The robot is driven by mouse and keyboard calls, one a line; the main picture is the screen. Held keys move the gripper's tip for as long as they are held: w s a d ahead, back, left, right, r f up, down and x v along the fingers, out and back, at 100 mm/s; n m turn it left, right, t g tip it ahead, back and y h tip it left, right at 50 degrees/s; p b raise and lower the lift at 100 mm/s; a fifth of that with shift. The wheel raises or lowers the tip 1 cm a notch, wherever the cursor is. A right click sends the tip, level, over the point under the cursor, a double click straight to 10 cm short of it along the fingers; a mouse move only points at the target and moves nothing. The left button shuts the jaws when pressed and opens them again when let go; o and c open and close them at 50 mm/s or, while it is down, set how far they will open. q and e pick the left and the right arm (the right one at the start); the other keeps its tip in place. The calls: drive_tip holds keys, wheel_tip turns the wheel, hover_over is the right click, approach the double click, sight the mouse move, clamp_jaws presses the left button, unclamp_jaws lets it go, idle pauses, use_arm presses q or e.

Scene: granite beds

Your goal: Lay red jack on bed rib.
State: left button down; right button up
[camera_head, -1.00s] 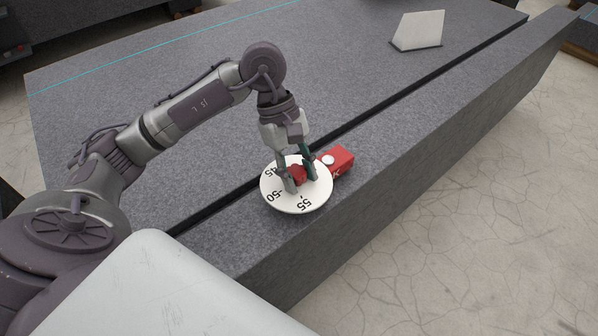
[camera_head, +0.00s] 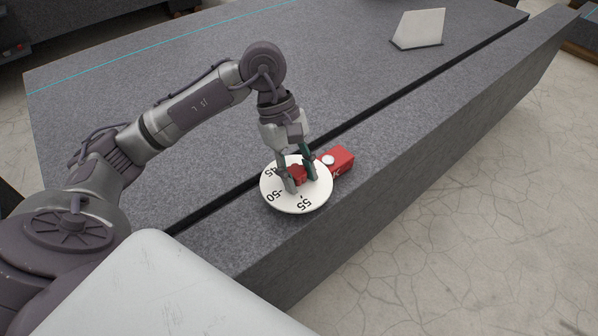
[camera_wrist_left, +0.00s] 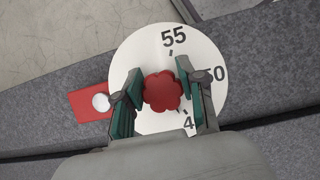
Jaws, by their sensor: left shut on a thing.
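The red jack (camera_head: 342,160) is a red block with a white round spot, a white numbered dial (camera_head: 300,204) and a red lobed knob. It lies on the bed rib (camera_head: 400,150), the granite strip along the bed's front edge. It also shows in the left wrist view (camera_wrist_left: 86,106), with the knob (camera_wrist_left: 162,91) over the dial. In the head view the fingers partly cover the knob. My right gripper is not in view.
A dark slot (camera_head: 400,92) separates the rib from the wide granite bed top (camera_head: 200,150). A pale angled plate (camera_head: 419,29) stands at the bed's far end. The rib is clear beyond the jack. Concrete floor (camera_head: 480,230) lies beyond its outer edge.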

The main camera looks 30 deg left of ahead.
use_arm(q)
drive_tip(key=shift+f, duration=0.15)
drive_tip(key=c, duration=0.6)
unclamp_jaws()
drive_tip(key=v, duration=1.2)
drive_tip(key=shift+f, duration=0.1)
